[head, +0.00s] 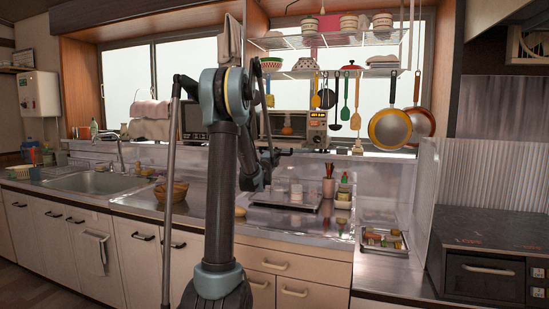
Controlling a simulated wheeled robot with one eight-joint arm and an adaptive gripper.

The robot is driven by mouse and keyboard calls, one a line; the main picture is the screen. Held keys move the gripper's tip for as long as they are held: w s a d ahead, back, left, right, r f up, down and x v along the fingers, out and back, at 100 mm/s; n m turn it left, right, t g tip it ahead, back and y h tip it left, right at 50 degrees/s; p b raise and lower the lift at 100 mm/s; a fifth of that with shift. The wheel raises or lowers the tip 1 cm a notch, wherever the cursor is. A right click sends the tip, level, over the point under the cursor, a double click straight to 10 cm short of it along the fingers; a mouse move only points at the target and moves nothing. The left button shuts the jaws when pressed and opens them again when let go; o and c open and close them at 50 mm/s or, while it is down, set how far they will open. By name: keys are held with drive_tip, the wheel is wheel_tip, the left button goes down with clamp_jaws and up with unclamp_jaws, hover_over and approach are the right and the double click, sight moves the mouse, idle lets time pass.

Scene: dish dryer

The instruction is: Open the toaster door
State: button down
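A toaster oven (316,131) with a lit display on its right panel stands on the ledge below the window, near the middle of the head view. Its glass front shows something orange inside, and the door looks closed. My arm rises in front and hides the area just left of it. My gripper (284,152) appears as a small dark shape at the arm's far end, just below the toaster front. Whether it touches the door, and whether its fingers are apart, is too small to tell.
A dark microwave (194,120) stands left of my arm. A tray with jars (296,190) and a red utensil cup (328,187) sit on the counter below the toaster. Utensils and pans (390,127) hang at the right. A basket (171,193) stands on the left counter.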

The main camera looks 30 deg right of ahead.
sight(275, 145)
drive_tip(key=shift+s+a+r, duration=0.1)
drive_tip(key=shift+a+r, duration=0.05)
drive_tip(key=shift+r, duration=0.6)
drive_tip(key=shift+s+a+r, duration=0.1)
drive_tip(key=shift+s+r, duration=0.05)
drive_tip(key=shift+r, duration=0.6)
drive_tip(key=shift+s+a+r, duration=0.1)
drive_tip(key=shift+a+r, duration=0.05)
drive_tip(key=shift+r, duration=0.6)
drive_tip(key=c, duration=1.9)
unclamp_jaws()
drive_tip(key=shift+r, duration=0.1)
drive_tip(key=v, duration=1.2)
